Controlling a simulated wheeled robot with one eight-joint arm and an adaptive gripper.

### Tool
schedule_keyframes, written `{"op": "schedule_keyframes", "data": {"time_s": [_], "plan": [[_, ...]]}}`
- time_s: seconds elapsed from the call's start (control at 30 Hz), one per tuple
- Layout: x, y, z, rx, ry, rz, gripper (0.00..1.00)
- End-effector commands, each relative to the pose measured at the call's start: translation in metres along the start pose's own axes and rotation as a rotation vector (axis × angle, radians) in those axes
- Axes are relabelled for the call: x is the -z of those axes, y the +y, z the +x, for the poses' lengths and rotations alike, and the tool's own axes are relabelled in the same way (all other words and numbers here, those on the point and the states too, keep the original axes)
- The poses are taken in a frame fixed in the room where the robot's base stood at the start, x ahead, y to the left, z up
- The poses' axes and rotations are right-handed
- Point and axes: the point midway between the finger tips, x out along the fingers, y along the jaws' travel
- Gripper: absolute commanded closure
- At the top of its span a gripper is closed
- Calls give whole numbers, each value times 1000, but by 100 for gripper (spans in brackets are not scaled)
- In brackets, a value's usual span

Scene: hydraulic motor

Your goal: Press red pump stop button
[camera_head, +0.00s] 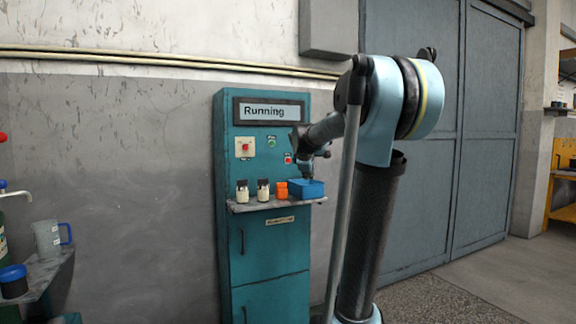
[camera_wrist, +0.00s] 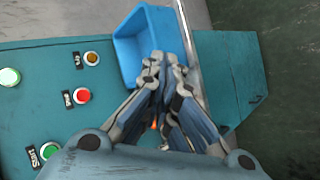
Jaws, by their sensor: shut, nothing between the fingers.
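A red button (camera_wrist: 82,96) with a small dark label sits on the teal panel in the wrist view, left of my gripper (camera_wrist: 163,66). The label's text is hard to read. In the head view a small red button (camera_head: 288,159) shows on the cabinet, just left of my wrist. Another red button (camera_head: 245,147) on a pale plate is farther left. My gripper (camera_head: 308,178) is shut and empty, with its fingertips over the blue bin and apart from the red button.
The blue bin (camera_head: 303,191), orange items (camera_head: 281,190) and two jars (camera_head: 263,190) stand on the cabinet's shelf (camera_head: 250,207). The display (camera_head: 268,112) reads "Running".

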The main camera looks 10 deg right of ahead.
Motion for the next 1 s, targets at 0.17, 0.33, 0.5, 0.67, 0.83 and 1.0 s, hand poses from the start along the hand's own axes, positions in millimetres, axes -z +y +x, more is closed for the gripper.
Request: {"op": "schedule_keyframes", "data": {"time_s": [0.17,0.33,0.5,0.67,0.83,1.0], "plan": [[28,54,21,-81,18,-152,100],[39,73,28,-115,24,-219,100],[40,76,30,-120,24,-228,100],[40,76,29,-119,24,-226,100],[43,78,32,-119,24,-226,100],[52,84,41,-119,25,-226,100]]}}
